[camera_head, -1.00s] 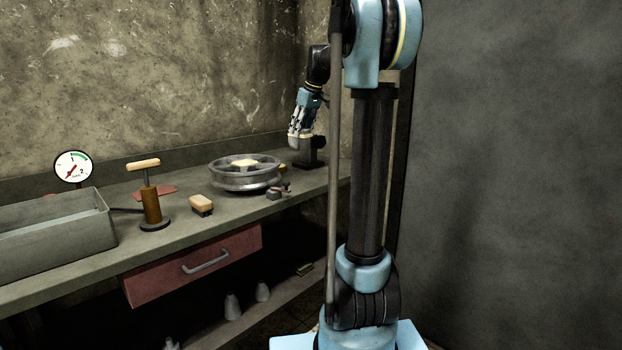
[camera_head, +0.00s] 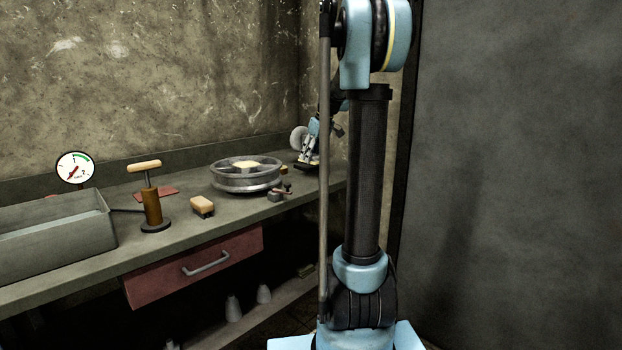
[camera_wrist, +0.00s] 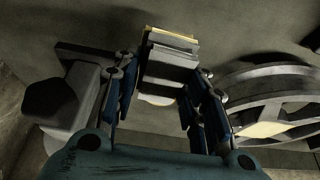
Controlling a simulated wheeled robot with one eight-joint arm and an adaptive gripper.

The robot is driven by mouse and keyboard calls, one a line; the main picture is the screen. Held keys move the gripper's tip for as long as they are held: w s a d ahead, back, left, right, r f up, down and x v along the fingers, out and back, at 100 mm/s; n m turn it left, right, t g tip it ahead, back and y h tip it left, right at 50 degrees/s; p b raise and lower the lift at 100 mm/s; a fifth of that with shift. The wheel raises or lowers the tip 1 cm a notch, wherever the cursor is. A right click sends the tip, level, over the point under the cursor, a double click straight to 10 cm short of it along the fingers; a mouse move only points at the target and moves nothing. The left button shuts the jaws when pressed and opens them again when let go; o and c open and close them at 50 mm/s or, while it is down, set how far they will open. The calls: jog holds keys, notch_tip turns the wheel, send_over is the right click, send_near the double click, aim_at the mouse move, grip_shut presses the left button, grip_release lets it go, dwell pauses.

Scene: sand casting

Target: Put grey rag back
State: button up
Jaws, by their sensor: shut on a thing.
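My gripper (camera_head: 308,158) is at the far right end of the bench, beyond the spoked wheel and partly behind my arm. In the wrist view, its blue fingers are closed around a small grey, layered block-like thing (camera_wrist: 172,56) with a yellowish far edge. I cannot tell for certain that this is the grey rag. It is low over the grey bench top; whether it touches is unclear. A flat red cloth-like piece (camera_head: 163,192) lies on the bench behind the wooden-handled tool. No other grey rag can be made out.
The spoked metal wheel (camera_head: 246,184) stands close left of my gripper in the head view. A pale round disc (camera_head: 298,138) is beside it. A brush-like block (camera_head: 202,206), wooden-handled tool (camera_head: 152,205), gauge (camera_head: 75,167) and grey bin (camera_head: 55,232) sit further left.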

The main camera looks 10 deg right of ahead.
jog(key=shift+f, duration=3.7)
jog(key=o, duration=1.1)
jog(key=v, duration=1.2)
jog(key=s+a+f+m+h, duration=0.1)
jog(key=s+f+m, duration=0.1)
jog(key=s+f, duration=0.6)
jog(key=s+a+f+m+g, duration=0.1)
jog(key=s+f, duration=0.7)
jog(key=s, duration=1)
jog(key=s+a+f+m+h, duration=0.1)
jog(key=s+f+m, duration=0.3)
jog(key=s+f, duration=0.4)
jog(key=s, duration=0.6)
jog(key=shift+f+h, duration=0.3)
